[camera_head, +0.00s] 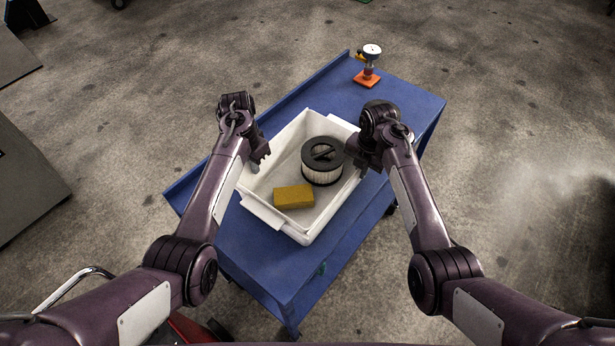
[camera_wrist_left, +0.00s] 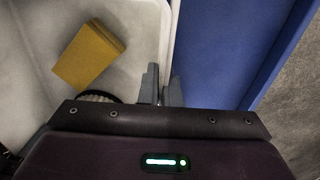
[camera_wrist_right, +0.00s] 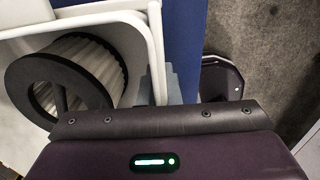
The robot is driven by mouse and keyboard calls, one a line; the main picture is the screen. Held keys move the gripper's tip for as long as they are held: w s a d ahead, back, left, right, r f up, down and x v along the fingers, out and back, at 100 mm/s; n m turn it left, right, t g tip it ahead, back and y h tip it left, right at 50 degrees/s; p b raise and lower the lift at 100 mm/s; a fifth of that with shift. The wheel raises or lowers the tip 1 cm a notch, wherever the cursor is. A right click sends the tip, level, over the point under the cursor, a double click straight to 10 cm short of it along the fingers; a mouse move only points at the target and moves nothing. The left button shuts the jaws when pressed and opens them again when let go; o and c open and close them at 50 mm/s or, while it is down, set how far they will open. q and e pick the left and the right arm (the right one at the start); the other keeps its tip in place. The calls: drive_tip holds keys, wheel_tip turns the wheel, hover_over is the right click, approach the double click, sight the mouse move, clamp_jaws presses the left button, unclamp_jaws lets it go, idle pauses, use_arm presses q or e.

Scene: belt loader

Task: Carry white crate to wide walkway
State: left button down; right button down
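The white crate (camera_head: 262,211) is on the blue cart top, set at an angle. Inside it are a round black-and-white filter (camera_head: 322,172) and a yellow sponge-like block (camera_head: 294,196). My left gripper (camera_head: 259,157) is at the crate's left wall; in the left wrist view its fingers (camera_wrist_left: 163,88) sit on either side of the rim and look closed on it. My right gripper (camera_head: 365,163) is at the opposite wall; in the right wrist view its fingers (camera_wrist_right: 159,86) also straddle the rim closely. I cannot tell whether the crate touches the cart top.
The blue cart (camera_head: 318,97) has raised edges. An orange-based item with a round white top (camera_head: 369,68) stands at its far end. Grey panels (camera_head: 22,180) stand at the left. Open concrete floor (camera_head: 520,130) lies to the right and beyond the cart.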

use_arm(q)
drive_tip(key=shift+w+r, duration=0.15)
drive_tip(key=shift+r, duration=0.05)
use_arm(e)
drive_tip(key=shift+w+r, duration=0.15)
drive_tip(key=shift+r, duration=0.05)
